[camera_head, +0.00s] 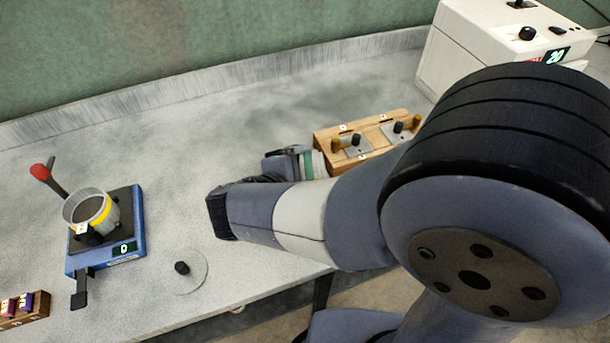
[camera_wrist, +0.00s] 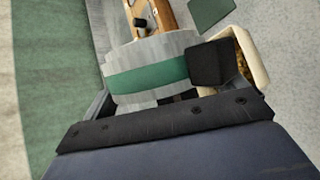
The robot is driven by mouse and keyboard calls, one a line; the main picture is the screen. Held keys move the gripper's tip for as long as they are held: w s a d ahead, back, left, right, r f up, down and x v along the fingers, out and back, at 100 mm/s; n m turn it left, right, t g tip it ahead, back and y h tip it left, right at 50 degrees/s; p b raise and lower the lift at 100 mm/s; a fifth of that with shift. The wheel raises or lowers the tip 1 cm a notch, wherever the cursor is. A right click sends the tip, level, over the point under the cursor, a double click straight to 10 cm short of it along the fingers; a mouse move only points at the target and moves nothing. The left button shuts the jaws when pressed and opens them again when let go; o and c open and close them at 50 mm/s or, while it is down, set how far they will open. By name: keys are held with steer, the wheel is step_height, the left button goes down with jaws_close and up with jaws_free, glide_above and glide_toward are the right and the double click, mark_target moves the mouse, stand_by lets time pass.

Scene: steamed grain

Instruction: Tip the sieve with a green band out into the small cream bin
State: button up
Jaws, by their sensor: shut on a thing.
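The sieve with a green band (camera_head: 307,164) is pale grey and partly hidden behind my arm in the head view. It shows larger in the wrist view (camera_wrist: 150,72). My gripper (camera_head: 287,162) is shut on it and holds it tilted well over on its side, the band running nearly upright in the head view. A small cream bin (camera_wrist: 257,52) shows in the wrist view, beside the sieve and behind a dark finger. Brown grainy material shows inside the bin. The bin is hidden in the head view. The sieve's mouth is not clearly visible.
A wooden block with knobs (camera_head: 367,136) stands just behind the sieve. A white machine (camera_head: 480,52) is at the back right. A yellow-banded pot (camera_head: 92,212) sits on a blue scale (camera_head: 138,240) reading 0 at left. A knobbed disc (camera_head: 184,280) lies near the front edge.

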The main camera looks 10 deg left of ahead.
mark_target(306, 161)
steer(key=shift+r, duration=0.1)
step_height(306, 161, up, 5)
steer(key=p, duration=0.4)
steer(key=shift+y+b, duration=0.3)
steer(key=shift+d+r+m+g+y+b, duration=0.15)
steer(key=shift+m+g+y+b, duration=0.55)
steer(key=shift+y, duration=0.5)
steer(key=m+y, duration=0.1)
steer(key=y, duration=0.2)
steer(key=shift+r+m+g, duration=0.4)
steer(key=shift+r+m+y+p, duration=0.35)
steer(key=shift+m+y+p, duration=0.05)
steer(key=shift+y+p, duration=0.7)
steer(key=y+p, duration=0.1)
steer(key=p, duration=0.2)
steer(key=shift+r+m+g, duration=0.2)
steer(key=shift+m+g, duration=0.1)
steer(key=shift+m, duration=0.1)
steer(key=y+p, duration=0.1)
steer(key=p, duration=0.1)
steer(key=shift+p, duration=0.3)
steer(key=shift+p, duration=0.55)
